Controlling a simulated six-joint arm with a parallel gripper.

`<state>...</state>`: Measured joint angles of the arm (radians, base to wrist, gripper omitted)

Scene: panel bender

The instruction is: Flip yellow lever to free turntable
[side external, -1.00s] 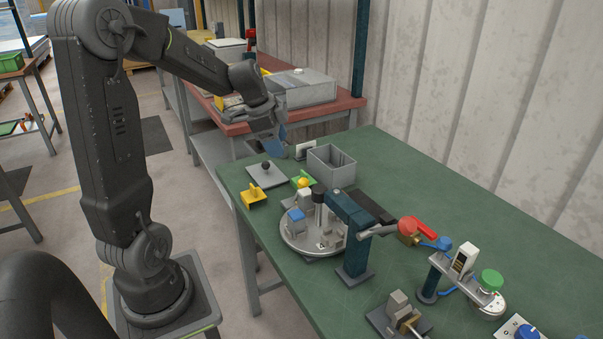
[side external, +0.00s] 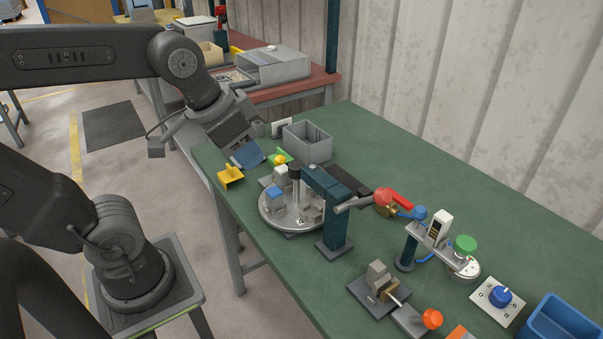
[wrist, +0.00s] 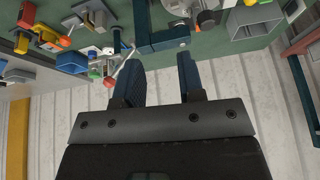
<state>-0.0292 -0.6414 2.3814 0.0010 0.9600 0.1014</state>
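The turntable (side external: 270,222) is a round grey metal plate on the green table, carrying metal blocks and a blue-topped piece. A small yellow ball knob (side external: 279,160) sits on a green piece behind it; I take it as the yellow lever, but its shaft is hard to make out. A yellow bracket (side external: 230,176) stands at the table's left edge. My gripper (side external: 249,155) is above the table near the bracket and knob, its blue fingers angled down. In the wrist view my gripper (wrist: 160,65) has its fingers apart with nothing between them. The turntable shows partly at that view's top edge.
A dark post with an arm (side external: 335,215) rises beside the turntable. A grey bin (side external: 308,145) stands behind the knob. A red-handled part (side external: 385,197), a green-knobbed fixture (side external: 465,244), a blue dial (side external: 500,296) and a blue bin (side external: 562,318) lie to the right. A corrugated wall backs the table.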

